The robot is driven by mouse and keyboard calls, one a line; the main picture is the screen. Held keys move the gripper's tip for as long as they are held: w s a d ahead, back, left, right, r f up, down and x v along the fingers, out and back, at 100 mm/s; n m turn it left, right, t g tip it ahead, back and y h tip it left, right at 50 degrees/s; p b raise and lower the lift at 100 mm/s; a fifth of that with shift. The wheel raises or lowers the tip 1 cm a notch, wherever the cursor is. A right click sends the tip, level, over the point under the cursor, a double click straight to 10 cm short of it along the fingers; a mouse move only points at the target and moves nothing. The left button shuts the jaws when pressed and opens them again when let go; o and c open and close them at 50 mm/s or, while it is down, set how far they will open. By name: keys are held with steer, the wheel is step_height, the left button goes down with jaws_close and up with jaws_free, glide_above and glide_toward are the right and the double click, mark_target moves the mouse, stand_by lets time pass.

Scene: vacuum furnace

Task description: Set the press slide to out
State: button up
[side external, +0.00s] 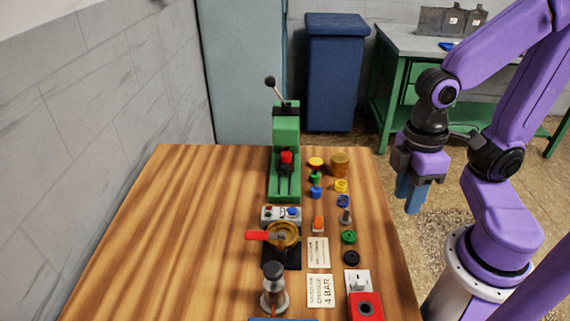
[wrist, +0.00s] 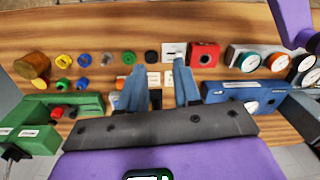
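The green press (side external: 286,128) stands at the far end of the wooden table, with a black-knobbed lever on top. A red knob (side external: 287,157) sits on a dark slide (side external: 284,178) low on its front, over the green base. In the wrist view the press (wrist: 40,138) is at the left edge, with red parts (wrist: 57,112) beside its base. The slide's exact position is hard to tell. My gripper (side external: 411,197) hangs beyond the table's right edge, clear of the press. Its blue fingers are apart and empty in the wrist view (wrist: 159,90).
Several small coloured parts and caps (side external: 342,186) stand in rows right of the press. An amber ring with a red handle (side external: 264,235), a grey-black knob (side external: 273,285) and a red box (side external: 366,307) are nearer. The table's left side (side external: 170,230) is clear.

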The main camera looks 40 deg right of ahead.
steer(key=w+f+m+g+y, duration=0.2)
steer(key=w+m+g, duration=0.2)
steer(key=w+m, duration=0.45)
steer(key=m+t+y, duration=1)
steer(key=m, duration=1.5)
glide_toward(285, 165)
steer(key=x, duration=1)
steer(key=shift+f, duration=0.25)
